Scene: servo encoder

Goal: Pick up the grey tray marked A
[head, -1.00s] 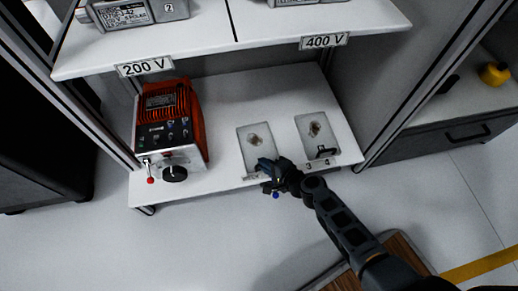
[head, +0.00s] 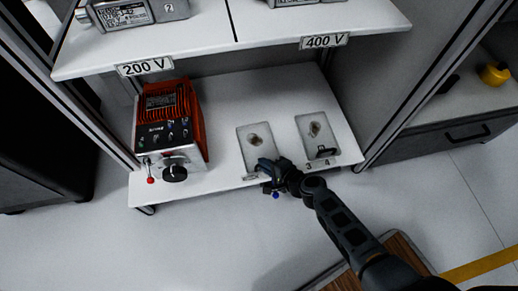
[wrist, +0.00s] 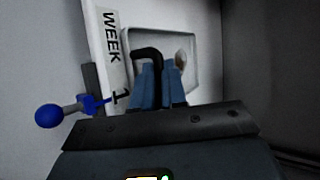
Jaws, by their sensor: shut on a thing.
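Two pale grey trays lie on the lower shelf, the left tray (head: 255,141) and the right tray (head: 315,133). Each holds a small brownish thing. I can read no letter A on either tray. My gripper (head: 267,166) is at the front end of the left tray. In the wrist view my gripper (wrist: 158,88) has its blue fingers shut on the black handle (wrist: 147,53) of the left tray (wrist: 195,75). Part of the handle is hidden behind the fingers. The tray appears to rest on the shelf.
A red device (head: 172,115) with knobs stands left on the white lower shelf (head: 222,160). A "WEEK 1" label (wrist: 111,38) runs along the shelf front. The upper shelf (head: 240,52) overhangs the back. A blue ball (wrist: 48,115) on a stem is near my gripper.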

